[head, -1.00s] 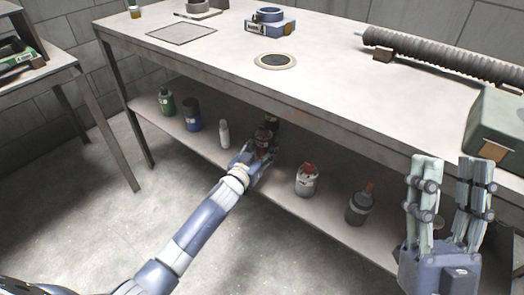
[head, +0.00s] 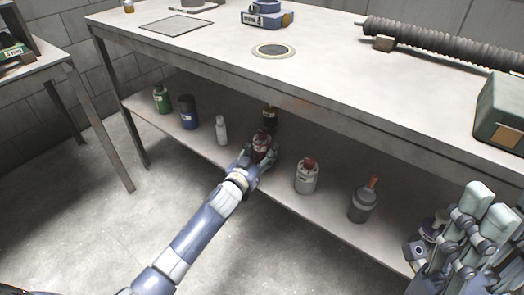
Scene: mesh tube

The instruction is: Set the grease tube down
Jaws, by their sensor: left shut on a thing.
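My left gripper (head: 258,150) reaches in from the front at the lower shelf and is shut on a dark red container with a pale label, the grease tube (head: 262,141). The gripper's fingers hide its lower part, so I cannot tell whether it touches the shelf. The lower shelf (head: 290,190) runs beneath the workbench top. My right gripper (head: 487,207) is at the lower right, empty, its fingers apart, partly cut off by the frame edge.
A dark bottle (head: 270,117) stands just behind the held tube. A white bottle (head: 221,130) stands to its left and a white can with a red cap (head: 306,177) to its right. A grey container with an orange nozzle (head: 363,203) stands further right.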

